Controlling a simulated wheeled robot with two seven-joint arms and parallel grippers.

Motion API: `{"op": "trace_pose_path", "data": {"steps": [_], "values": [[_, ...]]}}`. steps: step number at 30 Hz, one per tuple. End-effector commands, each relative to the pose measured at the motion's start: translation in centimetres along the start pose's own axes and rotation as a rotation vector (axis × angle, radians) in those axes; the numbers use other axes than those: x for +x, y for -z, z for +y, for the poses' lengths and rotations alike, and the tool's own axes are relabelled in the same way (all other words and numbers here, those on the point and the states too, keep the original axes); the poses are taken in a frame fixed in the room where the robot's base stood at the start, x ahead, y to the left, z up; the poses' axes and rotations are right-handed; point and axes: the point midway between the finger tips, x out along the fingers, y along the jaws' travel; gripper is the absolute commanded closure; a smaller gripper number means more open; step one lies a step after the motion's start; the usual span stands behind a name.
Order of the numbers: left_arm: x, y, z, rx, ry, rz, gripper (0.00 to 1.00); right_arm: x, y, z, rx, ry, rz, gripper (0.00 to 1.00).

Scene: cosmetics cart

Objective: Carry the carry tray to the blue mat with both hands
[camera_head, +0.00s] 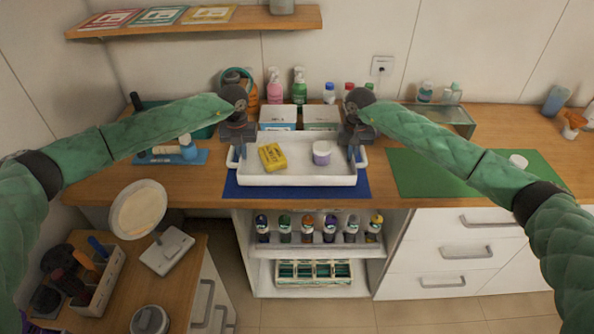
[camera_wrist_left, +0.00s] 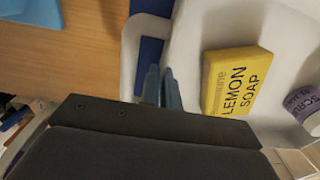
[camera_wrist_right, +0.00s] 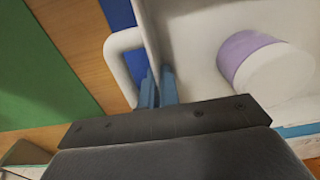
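The white carry tray (camera_head: 298,179) is level over the blue mat (camera_head: 377,184); mat shows past its sides and front edge. I cannot tell whether it touches the mat or hangs just above it. A yellow lemon soap (camera_head: 272,157) and a white jar with a purple band (camera_head: 322,153) are in it. My left gripper (camera_wrist_left: 161,88) is at the tray's left end, its fingers close together on either side of the end wall by the handle. My right gripper (camera_wrist_right: 158,88) is likewise on the right end wall, one finger inside the tray, one within the handle loop.
A green mat (camera_head: 420,178) lies to the right of the tray. Two boxes (camera_head: 278,115) and several bottles stand behind it. A blue stand (camera_head: 168,157) is to the left. A round mirror (camera_head: 138,208) stands on the lower side cart. Shelves with bottles are below the counter.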

Motion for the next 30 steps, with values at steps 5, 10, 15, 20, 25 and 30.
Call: {"op": "trace_pose_path", "data": {"steps": [5, 10, 15, 20, 25, 30], "values": [[0.9, 0.0, 0.1, -0.001, -0.001, -0.001, 1.00, 0.9, 0.0, 0.1, 0.001, -0.001, 0.001, 1.00], [1.6, 0.0, 0.1, -0.001, -0.001, -0.001, 1.00, 1.6, 0.0, 0.1, 0.001, -0.001, 0.001, 1.00], [2.3, -0.1, 0.1, -0.001, -0.001, -0.001, 1.00, 2.4, 0.0, 0.1, 0.001, -0.001, 0.001, 1.00], [2.4, 0.0, 0.1, -0.001, -0.001, 0.000, 0.83, 2.4, 0.0, 0.1, 0.001, -0.001, 0.000, 0.83], [2.5, 0.0, 0.1, -0.001, 0.000, 0.000, 0.75, 2.5, 0.0, 0.1, 0.001, -0.001, 0.000, 0.75], [2.3, 0.0, 0.0, 0.000, 0.000, 0.000, 0.75, 2.5, 0.0, 0.0, 0.000, 0.000, 0.000, 0.75]]}}
